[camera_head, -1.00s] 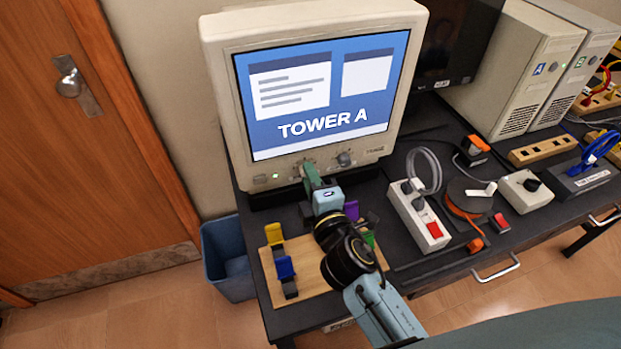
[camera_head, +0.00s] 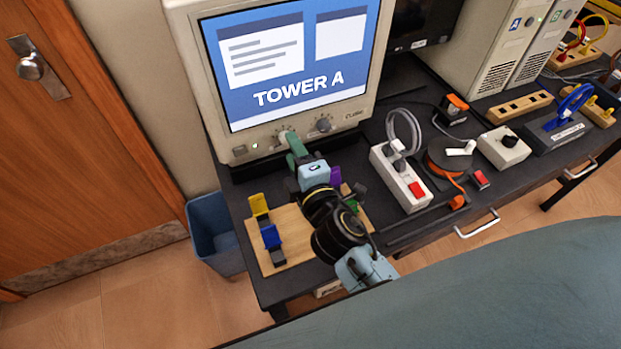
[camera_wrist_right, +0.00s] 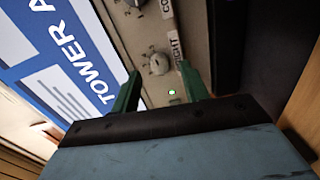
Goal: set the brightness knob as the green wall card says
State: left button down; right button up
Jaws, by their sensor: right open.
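The brightness knob (camera_head: 285,136) is the left of two knobs under the monitor screen (camera_head: 285,65). My right gripper (camera_head: 292,142) is at the monitor's lower front, partly covering this knob. In the wrist view its green fingers (camera_wrist_right: 160,83) are open, with the knob beyond and between the tips, apparently not gripped. The knob's exact setting is too small to read. The green wall card and my left gripper are not in view.
The second knob (camera_head: 323,124) is close on the right. Below my right arm is a wooden board (camera_head: 287,238) with coloured clips. A power strip (camera_head: 407,192) and cable reel (camera_head: 449,158) stand to the right. A blue bin (camera_head: 213,235) is left of the table.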

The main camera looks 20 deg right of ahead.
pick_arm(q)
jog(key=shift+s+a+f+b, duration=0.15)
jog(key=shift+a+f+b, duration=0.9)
pick_arm(e)
jog(key=s, duration=1.1)
jog(key=shift+s+r, duration=0.2)
jog(key=shift+r, duration=0.1)
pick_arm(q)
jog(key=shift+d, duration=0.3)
pick_arm(e)
jog(key=shift+d, duration=0.1)
